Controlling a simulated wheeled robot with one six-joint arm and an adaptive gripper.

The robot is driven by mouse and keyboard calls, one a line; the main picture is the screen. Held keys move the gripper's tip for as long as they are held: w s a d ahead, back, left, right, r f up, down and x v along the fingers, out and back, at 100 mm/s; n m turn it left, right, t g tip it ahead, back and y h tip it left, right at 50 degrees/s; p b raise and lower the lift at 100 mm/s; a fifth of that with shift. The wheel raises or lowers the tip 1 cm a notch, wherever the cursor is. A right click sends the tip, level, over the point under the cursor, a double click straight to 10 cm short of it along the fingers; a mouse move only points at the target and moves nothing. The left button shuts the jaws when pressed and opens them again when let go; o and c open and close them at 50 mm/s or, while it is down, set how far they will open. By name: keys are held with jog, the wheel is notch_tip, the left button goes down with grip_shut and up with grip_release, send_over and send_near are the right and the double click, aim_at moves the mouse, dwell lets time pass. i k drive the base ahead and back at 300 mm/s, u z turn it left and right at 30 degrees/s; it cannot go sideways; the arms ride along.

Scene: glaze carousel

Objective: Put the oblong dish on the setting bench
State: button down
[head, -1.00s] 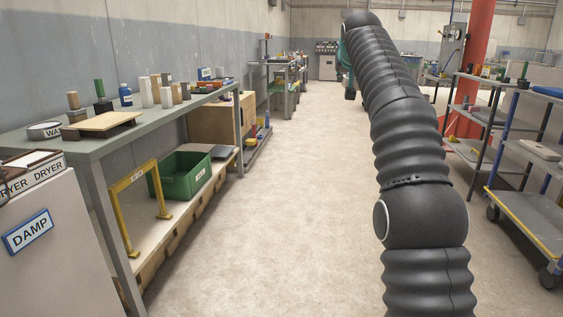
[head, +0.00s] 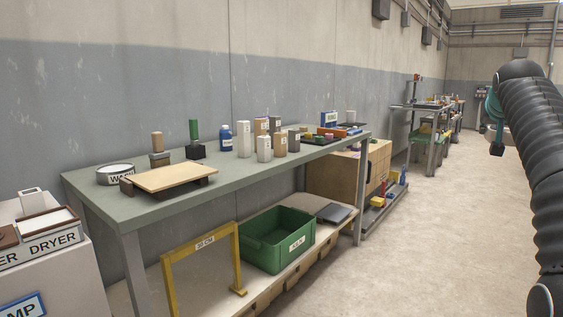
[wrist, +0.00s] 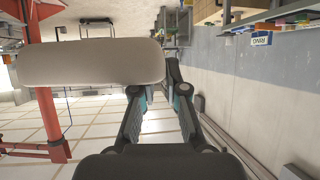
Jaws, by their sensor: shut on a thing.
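A pale grey-beige oblong dish (wrist: 90,63) fills the upper left of the wrist view, seen edge-on. My gripper (wrist: 158,90) is shut on it near its right end. In the head view only part of my gripper (head: 496,140) shows, at the right edge past my arm, and the dish cannot be made out there. A long grey-green bench (head: 225,187) runs along the left wall. No label on it reads as the setting bench.
Below are a green crate (head: 278,240) and a yellow frame (head: 200,245). A DRYER cabinet (head: 60,270) stands front left. The right floor is clear.

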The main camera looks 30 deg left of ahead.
aim_at(227, 167)
jog(key=u, duration=0.7)
jog(key=i, duration=1.45)
jog(key=u, duration=0.85)
